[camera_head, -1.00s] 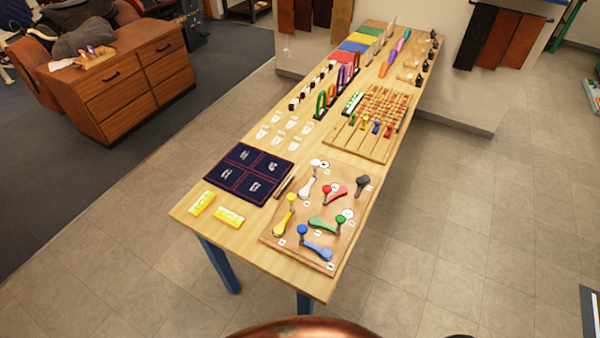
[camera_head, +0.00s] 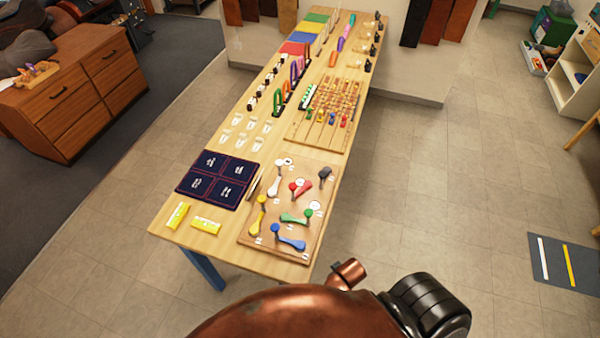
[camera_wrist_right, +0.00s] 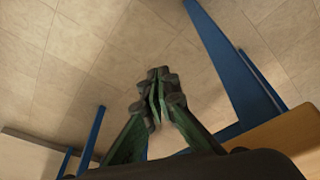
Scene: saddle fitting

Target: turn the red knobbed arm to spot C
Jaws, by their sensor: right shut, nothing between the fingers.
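The red knobbed arm (camera_head: 303,188) lies on the brown wooden board (camera_head: 262,238) at the near end of the long table. Its red knob is at its left end. Small white labels lie around it, but their letters are too small to read, so I cannot tell which spot is C. My right gripper (camera_wrist_right: 158,92) shows in the right wrist view, shut and empty, over the floor beside the table's blue legs. It is apart from the board. My left gripper is not in view.
White (camera_head: 274,184), yellow (camera_head: 257,222), green (camera_head: 294,218), blue (camera_head: 290,242) and dark (camera_head: 325,174) knobbed arms share the board. A navy mat (camera_head: 218,182) and yellow blocks (camera_head: 206,225) lie left. A blue leg (camera_wrist_right: 235,75) stands near my right gripper.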

